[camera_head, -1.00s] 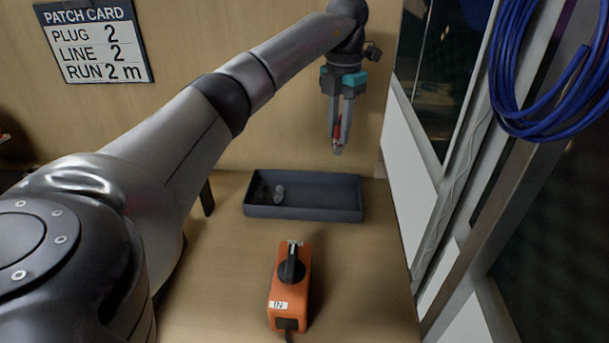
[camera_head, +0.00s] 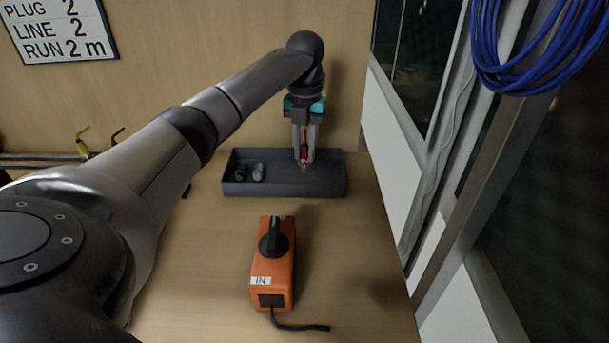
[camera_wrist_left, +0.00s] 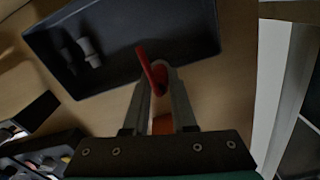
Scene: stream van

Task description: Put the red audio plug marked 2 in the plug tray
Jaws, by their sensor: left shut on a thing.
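My left gripper (camera_head: 303,160) is shut on the red audio plug (camera_head: 304,143), which hangs between its fingers. In the left wrist view the red plug (camera_wrist_left: 148,66) sticks out past the fingertips (camera_wrist_left: 158,75). Any number on it cannot be read. The dark plug tray (camera_head: 205,188) stands on the table. In the head view the gripper and plug overlap the tray's right half; how high they are above its floor I cannot tell. The tray also shows in the left wrist view (camera_wrist_left: 120,83). My right gripper is not in view.
Small grey and dark pieces (camera_head: 257,172) lie in the tray's left end. An orange box (camera_head: 273,262) with a black knob and cable stands in front of the tray. The patch card (camera_head: 55,32) hangs on the wall. Blue cable (camera_head: 530,50) hangs at right.

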